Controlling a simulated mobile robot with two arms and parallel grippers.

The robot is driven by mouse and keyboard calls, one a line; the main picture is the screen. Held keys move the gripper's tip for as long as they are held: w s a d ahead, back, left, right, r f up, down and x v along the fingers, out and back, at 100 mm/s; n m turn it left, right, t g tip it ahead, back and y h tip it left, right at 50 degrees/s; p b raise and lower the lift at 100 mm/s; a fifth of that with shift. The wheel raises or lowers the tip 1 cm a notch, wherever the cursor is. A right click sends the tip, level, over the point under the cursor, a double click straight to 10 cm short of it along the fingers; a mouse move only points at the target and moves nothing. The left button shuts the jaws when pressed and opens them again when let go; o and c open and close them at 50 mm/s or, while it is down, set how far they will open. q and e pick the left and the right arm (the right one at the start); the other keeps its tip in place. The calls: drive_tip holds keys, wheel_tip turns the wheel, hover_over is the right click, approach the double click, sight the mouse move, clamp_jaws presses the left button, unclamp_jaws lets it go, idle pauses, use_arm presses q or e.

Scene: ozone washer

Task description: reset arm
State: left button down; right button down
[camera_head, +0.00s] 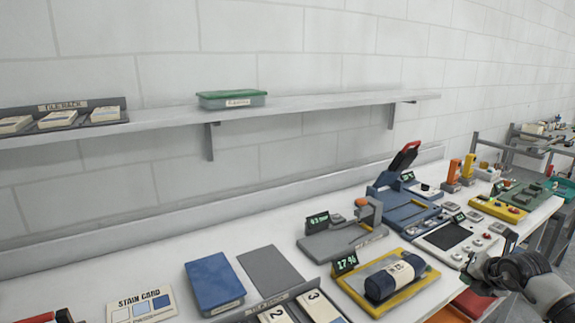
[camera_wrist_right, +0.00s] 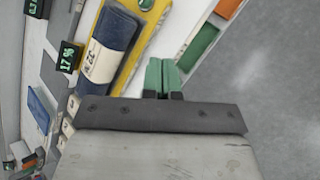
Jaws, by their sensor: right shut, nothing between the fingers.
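My right gripper (camera_head: 488,264) is at the right edge of the bench in the head view, with its arm coming in from the right. In the right wrist view its two green fingertips (camera_wrist_right: 163,76) are together with nothing between them. They are apart from the dark blue roll (camera_wrist_right: 117,38), which lies on a yellow-framed tray (camera_wrist_right: 143,58). In the head view the same roll (camera_head: 393,279) lies on its tray, left of the gripper. My left gripper is not in view.
The white bench carries a blue box (camera_head: 213,282), a grey mat (camera_head: 270,271), a stain card (camera_head: 142,306) and several devices. A wall shelf (camera_head: 300,103) holds a green-lidded box (camera_head: 232,99). Grey floor (camera_wrist_right: 275,70) is open to the right in the wrist view.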

drive_tip(key=s+a+r+m+t+y, duration=0.1)
drive_tip(key=s+a+m+t+y, duration=0.3)
drive_tip(key=a, duration=0.7)
drive_tip(key=s+a+r+m+t+y, duration=0.15)
drive_tip(key=s+a+m+t, duration=0.35)
drive_tip(key=a, duration=0.6)
drive_tip(key=s+d+f+m+g+h, duration=0.45)
drive_tip(key=s+f+m+h, duration=0.65)
drive_tip(key=m, duration=0.4)
drive_tip(key=s+a+f+m+g+y, duration=0.1)
drive_tip(key=s+a+f+g+y, duration=0.15)
drive_tip(key=s, duration=0.35)
drive_tip(key=s+a+f+g+y, duration=0.1)
drive_tip(key=s+g, duration=0.3)
drive_tip(key=s, duration=0.3)
drive_tip(key=s+a+f+m+g+y, duration=0.1)
drive_tip(key=s+a+f+g, duration=0.1)
drive_tip(key=s+g, duration=0.3)
wheel_tip(320, 180, down, 27)
drive_tip(key=s, duration=0.3)
drive_tip(key=s+d+f+g, duration=0.1)
drive_tip(key=s+d+f, duration=0.1)
drive_tip(key=s+f, duration=1.2)
drive_tip(key=shift+s+d+f, duration=0.35)
drive_tip(key=shift+s, duration=0.4)
